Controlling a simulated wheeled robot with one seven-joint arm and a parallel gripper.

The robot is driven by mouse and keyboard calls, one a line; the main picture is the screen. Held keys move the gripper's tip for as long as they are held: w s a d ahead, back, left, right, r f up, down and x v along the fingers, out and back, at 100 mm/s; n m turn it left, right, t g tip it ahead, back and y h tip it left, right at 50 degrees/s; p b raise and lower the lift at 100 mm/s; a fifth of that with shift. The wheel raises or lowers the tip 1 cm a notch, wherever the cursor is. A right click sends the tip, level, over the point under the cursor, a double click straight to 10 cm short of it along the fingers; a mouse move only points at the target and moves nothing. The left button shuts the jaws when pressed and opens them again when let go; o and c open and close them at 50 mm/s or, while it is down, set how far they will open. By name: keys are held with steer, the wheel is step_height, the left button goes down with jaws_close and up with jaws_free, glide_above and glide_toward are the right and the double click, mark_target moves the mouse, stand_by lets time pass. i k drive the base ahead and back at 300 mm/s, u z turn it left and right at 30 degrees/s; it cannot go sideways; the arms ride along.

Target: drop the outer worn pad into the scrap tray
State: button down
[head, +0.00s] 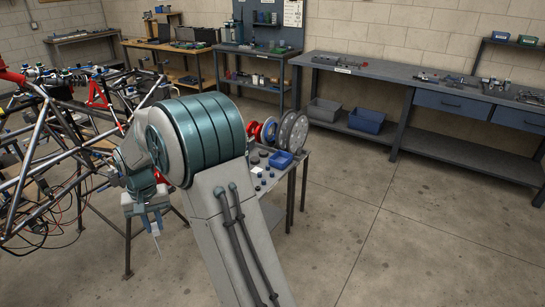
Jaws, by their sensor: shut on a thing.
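My gripper (155,231) points down at the left, beside the tube chassis (50,150) and above the floor. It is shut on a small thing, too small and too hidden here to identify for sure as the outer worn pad. A small blue tray (282,158) sits on the cart (290,176) beyond my arm, well to the right of my gripper. I cannot read any label that marks it as the scrap tray. Worn pads are not clearly seen elsewhere.
A grey bin (324,109) and a blue bin (366,121) stand under the back bench (405,75). The floor at the right is clear.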

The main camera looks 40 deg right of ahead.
mark_target(282, 169)
steer(key=u, duration=0.05)
steer(key=i, duration=1.5)
steer(key=z, duration=0.75)
steer(key=i, duration=0.8)
steer(key=z, duration=1.65)
